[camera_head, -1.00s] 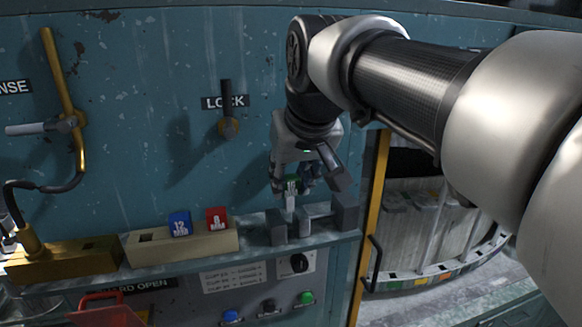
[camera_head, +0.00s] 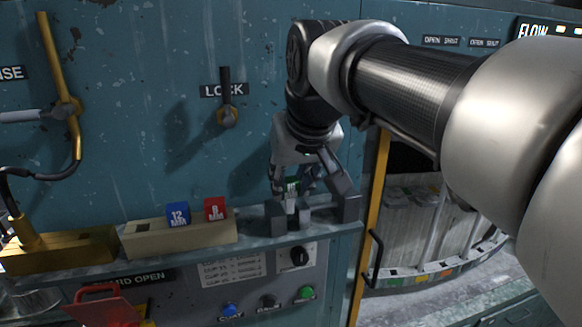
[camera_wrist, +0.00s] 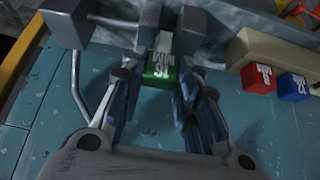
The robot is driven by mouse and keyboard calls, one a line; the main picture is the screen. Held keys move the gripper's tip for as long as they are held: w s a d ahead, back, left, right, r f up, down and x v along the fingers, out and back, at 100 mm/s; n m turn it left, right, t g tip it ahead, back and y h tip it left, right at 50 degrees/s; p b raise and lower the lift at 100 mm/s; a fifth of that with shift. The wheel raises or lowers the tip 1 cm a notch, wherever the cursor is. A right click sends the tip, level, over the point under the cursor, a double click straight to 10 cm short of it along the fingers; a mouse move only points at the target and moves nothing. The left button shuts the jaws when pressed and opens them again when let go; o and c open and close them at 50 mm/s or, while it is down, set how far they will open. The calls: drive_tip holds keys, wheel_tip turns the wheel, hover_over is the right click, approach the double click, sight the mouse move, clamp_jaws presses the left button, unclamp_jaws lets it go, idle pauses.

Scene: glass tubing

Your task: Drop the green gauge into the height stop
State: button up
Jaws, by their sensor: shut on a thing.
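The green gauge (camera_head: 292,186) is held between the fingers of my gripper (camera_head: 300,188), its pale stem pointing down. In the wrist view the green gauge (camera_wrist: 160,70) shows its lettered face between the fingertips of my gripper (camera_wrist: 161,82). The height stop (camera_head: 275,219) is a set of grey blocks on the shelf, directly below the gripper. In the wrist view its blocks (camera_wrist: 66,24) stand just beyond the gauge. The stem's tip is down among the blocks; I cannot tell whether it is seated in a slot.
A beige holder (camera_head: 190,238) on the shelf left of the stop carries a blue 12 mm gauge (camera_head: 178,215) and a red 8 mm gauge (camera_head: 215,209). A LOCK lever (camera_head: 227,100) is on the teal wall above. A yellow post (camera_head: 372,210) stands to the right.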

drive_tip(key=shift+f+b, duration=0.75)
drive_tip(key=shift+f, duration=0.25)
drive_tip(key=o, duration=1.1)
drive_tip(key=shift+o, duration=0.2)
drive_tip(key=v, duration=1.2)
drive_tip(key=s+d+f+m+b, duration=0.1)
drive_tip(key=s+d+f+b, duration=0.3)
drive_tip(key=f, duration=1.1)
drive_tip(key=s+d+f+m+g+h+b, duration=0.1)
drive_tip(key=s+d+f+b, duration=0.3)
drive_tip(key=f, duration=1.2)
drive_tip(key=s+d+f+m+b, duration=0.1)
drive_tip(key=s+d+f+b, duration=0.3)
drive_tip(key=s+f+b, duration=0.6)
wheel_tip(320, 180, down, 5)
drive_tip(key=shift+f+g+h+b, duration=0.15)
drive_tip(key=shift+g+h+b, duration=0.15)
drive_tip(key=shift+g+h, duration=0.1)
